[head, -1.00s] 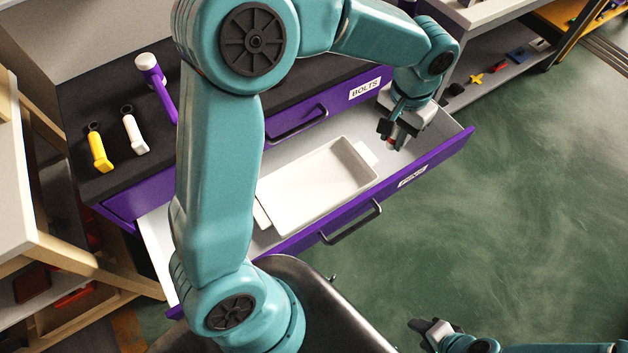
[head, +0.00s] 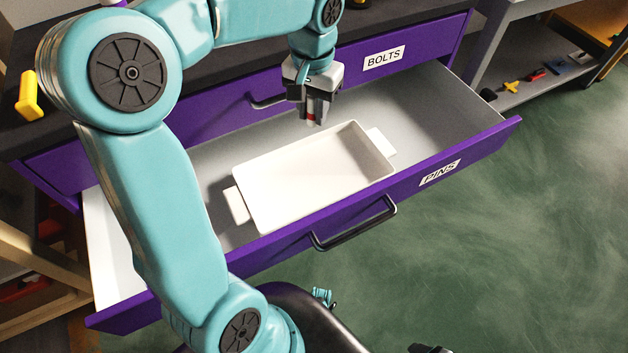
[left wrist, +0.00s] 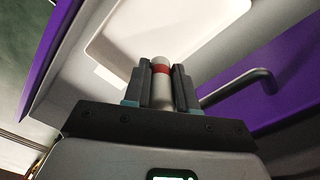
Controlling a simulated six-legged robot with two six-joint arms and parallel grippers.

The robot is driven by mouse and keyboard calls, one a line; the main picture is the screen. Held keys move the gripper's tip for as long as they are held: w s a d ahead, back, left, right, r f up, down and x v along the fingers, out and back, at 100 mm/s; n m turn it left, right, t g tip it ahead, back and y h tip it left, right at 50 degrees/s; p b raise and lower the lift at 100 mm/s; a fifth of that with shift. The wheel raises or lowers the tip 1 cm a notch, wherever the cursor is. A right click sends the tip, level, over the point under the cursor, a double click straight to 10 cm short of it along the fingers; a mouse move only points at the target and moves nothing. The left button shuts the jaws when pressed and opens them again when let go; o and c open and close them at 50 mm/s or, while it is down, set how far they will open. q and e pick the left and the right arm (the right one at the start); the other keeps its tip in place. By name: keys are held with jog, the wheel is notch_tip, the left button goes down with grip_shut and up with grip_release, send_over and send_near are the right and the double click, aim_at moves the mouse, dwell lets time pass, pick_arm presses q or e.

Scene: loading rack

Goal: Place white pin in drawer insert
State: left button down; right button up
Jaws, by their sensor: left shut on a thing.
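The white pin with a red band (left wrist: 162,88) is between the fingers of my left gripper (left wrist: 161,88) in the left wrist view. In the head view my left gripper (head: 312,112) points down at the back long edge of the drawer insert, and only the pin's tip (head: 311,121) shows. The drawer insert (head: 252,172) is a white, empty tray with end tabs, lying in the open drawer. It also shows behind the pin in the left wrist view (left wrist: 125,38). A small dark part of my right gripper (head: 428,348) shows at the bottom edge; its jaws are cut off.
The open purple drawer (head: 290,252) is labelled PINS and has a dark handle (head: 355,228). The drawer floor right of the insert is bare. A shut BOLTS drawer (head: 425,48) is above. A yellow object (head: 30,97) is on the dark top at left.

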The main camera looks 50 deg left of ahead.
pick_arm(q)
jog(key=b, duration=0.4)
send_over(313, 177)
notch_tip(313, 177, down, 14)
jog(key=shift+r, duration=0.25)
jog(key=shift+f+b, duration=0.75)
jog(key=shift+f, duration=2.05)
jog(key=shift+f, duration=0.2)
jog(key=c, duration=0.9)
grip_release()
jog(key=shift+r, duration=0.2)
